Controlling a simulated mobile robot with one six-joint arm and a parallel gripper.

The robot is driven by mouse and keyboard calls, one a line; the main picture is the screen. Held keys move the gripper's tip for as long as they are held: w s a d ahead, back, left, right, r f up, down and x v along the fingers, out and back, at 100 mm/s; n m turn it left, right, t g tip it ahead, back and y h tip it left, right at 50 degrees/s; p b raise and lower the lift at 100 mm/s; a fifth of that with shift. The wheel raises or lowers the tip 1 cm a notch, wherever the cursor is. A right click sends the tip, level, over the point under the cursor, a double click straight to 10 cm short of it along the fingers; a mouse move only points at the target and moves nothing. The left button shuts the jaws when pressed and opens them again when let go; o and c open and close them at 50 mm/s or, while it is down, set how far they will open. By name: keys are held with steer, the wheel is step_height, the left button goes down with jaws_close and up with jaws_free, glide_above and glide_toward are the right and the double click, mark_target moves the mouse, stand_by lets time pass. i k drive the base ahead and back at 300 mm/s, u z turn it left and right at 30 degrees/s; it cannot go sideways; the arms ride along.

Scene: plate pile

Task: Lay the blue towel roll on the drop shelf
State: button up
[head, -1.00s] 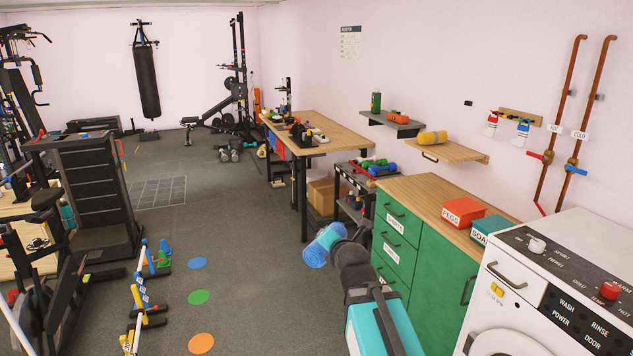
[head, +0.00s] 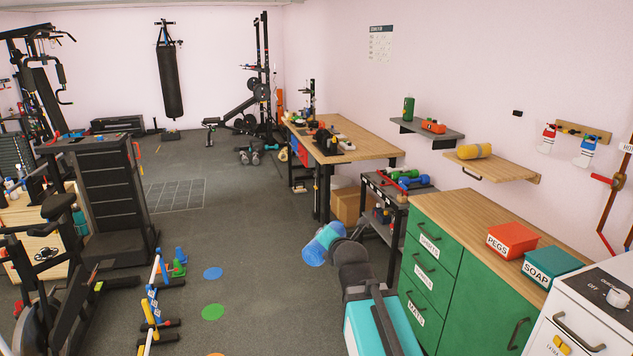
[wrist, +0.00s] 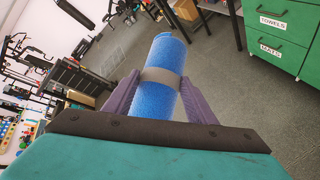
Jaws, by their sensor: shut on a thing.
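The blue towel roll (head: 320,246) has a pale grey band around its middle. In the wrist view the roll (wrist: 164,101) stands between the two purple fingers of my gripper (wrist: 160,80), which is shut on it near the band. In the head view my gripper (head: 338,246) holds it over the floor, left of the green cabinet. The wooden wall shelf with a handle on its front, which looks like the drop shelf (head: 508,170), is on the right wall, farther back and to the right of my gripper. A yellow roll (head: 474,151) lies on its left part; the right part is bare.
A grey shelf (head: 428,133) with a green bottle and an orange item is left of the wooden shelf. A dumbbell rack (head: 378,216) and the green cabinet (head: 470,300), with red and teal boxes on top, stand below. Open floor (head: 250,240) lies to the left.

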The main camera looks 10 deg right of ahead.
mark_target(495, 167)
steer(key=z, duration=0.1)
steer(key=i, duration=2.1)
steer(key=z, duration=0.25)
